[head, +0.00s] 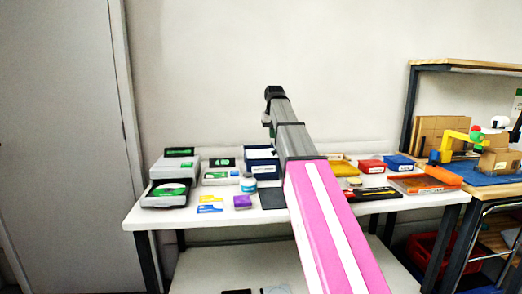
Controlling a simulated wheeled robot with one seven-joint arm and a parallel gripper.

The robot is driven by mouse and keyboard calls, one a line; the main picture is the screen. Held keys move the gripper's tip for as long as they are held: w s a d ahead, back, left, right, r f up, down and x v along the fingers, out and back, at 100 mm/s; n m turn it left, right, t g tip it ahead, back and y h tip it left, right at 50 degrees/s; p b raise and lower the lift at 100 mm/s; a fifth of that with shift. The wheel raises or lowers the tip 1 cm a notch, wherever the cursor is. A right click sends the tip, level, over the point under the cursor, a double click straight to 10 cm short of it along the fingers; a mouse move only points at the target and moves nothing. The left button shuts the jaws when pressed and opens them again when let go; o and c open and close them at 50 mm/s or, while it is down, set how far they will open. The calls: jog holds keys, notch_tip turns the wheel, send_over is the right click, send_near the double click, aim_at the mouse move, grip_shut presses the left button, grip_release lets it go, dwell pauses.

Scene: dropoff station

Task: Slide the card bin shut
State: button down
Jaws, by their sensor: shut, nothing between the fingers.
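A dark blue box with a white label (262,173) stands on the white table left of my arm. It looks like the card bin, but its label is too small to read. My arm hides its right side. Something pale shows at its top, and I cannot tell how far it is open. My arm reaches from the lower right up over the table, ending in a dark part above the bin against the wall. No gripper fingers can be made out.
Grey devices (172,180) and small boxes stand on the table's left. A purple block (242,202) and a black flat piece (272,199) lie in front of the bin. Red (371,166) and blue (398,162) boxes and an orange tray (425,184) stand right of my arm.

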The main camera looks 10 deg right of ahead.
jog(key=c, duration=1.1)
grip_release()
jog(key=shift+s+d+r, duration=0.1)
jog(key=shift+s, duration=0.25)
jog(key=shift+c, duration=0.2)
jog(key=shift+o, duration=0.8)
jog(key=s+d+r+n+t+y, duration=0.1)
jog(key=s+r+n, duration=0.2)
jog(key=s, duration=0.3)
jog(key=shift+s+d+r+n+t+y, duration=0.25)
jog(key=shift+s+n+t+y, duration=0.05)
jog(key=shift+n+t, duration=0.1)
jog(key=shift+n, duration=0.3)
jog(key=x, duration=1)
jog(key=shift+s, duration=0.1)
jog(key=shift+s, duration=0.1)
grip_shut()
